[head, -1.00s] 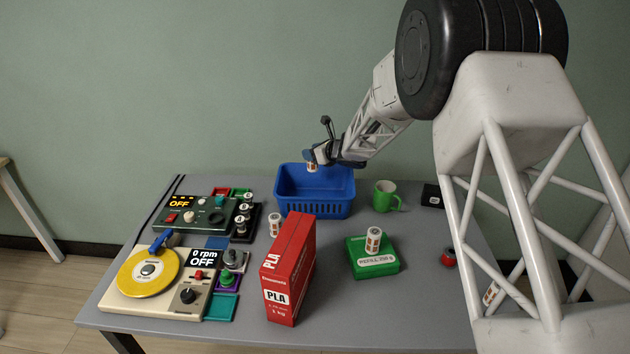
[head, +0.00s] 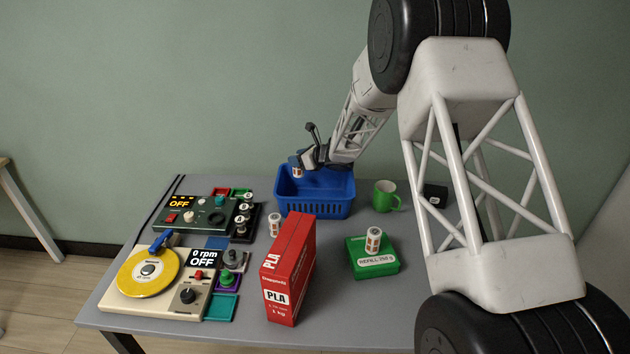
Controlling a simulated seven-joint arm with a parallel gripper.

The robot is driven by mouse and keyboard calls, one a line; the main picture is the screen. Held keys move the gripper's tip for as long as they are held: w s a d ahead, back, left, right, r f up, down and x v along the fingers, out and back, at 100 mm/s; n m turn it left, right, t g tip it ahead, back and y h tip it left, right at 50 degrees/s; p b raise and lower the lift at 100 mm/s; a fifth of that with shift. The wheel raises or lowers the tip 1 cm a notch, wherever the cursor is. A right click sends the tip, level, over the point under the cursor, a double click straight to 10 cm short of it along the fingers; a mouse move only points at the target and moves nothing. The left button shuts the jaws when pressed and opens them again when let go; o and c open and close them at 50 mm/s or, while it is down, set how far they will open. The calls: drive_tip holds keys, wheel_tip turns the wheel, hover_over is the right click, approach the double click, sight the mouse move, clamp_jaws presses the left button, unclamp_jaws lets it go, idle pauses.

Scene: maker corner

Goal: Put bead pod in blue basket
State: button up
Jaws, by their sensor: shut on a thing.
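The blue basket (head: 314,205) stands at the back middle of the grey table. My gripper (head: 298,168) is over the left part of the basket, shut on a small white pod with orange-brown markings (head: 298,173). The pod hangs at about the height of the basket's rim, and its lower end is just above or inside the opening; I cannot tell which. A similar pod (head: 373,240) stands upright on a green refill box (head: 372,262). Another similar pod (head: 275,224) stands behind the red PLA box (head: 288,270).
A green mug (head: 385,196) stands right of the basket, with a small black box (head: 434,195) beyond it. On the left are a control panel (head: 190,216), a yellow turntable device (head: 150,272) and several small coloured trays with knobs. Table front right is clear.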

sight(303, 174)
drive_tip(key=shift+f, duration=0.1)
idle(0.3)
drive_tip(key=shift+f, duration=3.05)
drive_tip(key=shift+f, duration=0.15)
drive_tip(key=shift+f, duration=1.75)
drive_tip(key=shift+f, duration=0.1)
drive_tip(key=o, duration=0.9)
drive_tip(key=shift+o, duration=0.2)
drive_tip(key=shift+s+d+r, duration=0.3)
drive_tip(key=shift+d+r, duration=0.05)
drive_tip(key=shift+d, duration=0.15)
drive_tip(key=v, duration=1)
drive_tip(key=shift+d+r, duration=0.2)
drive_tip(key=shift+d, duration=0.1)
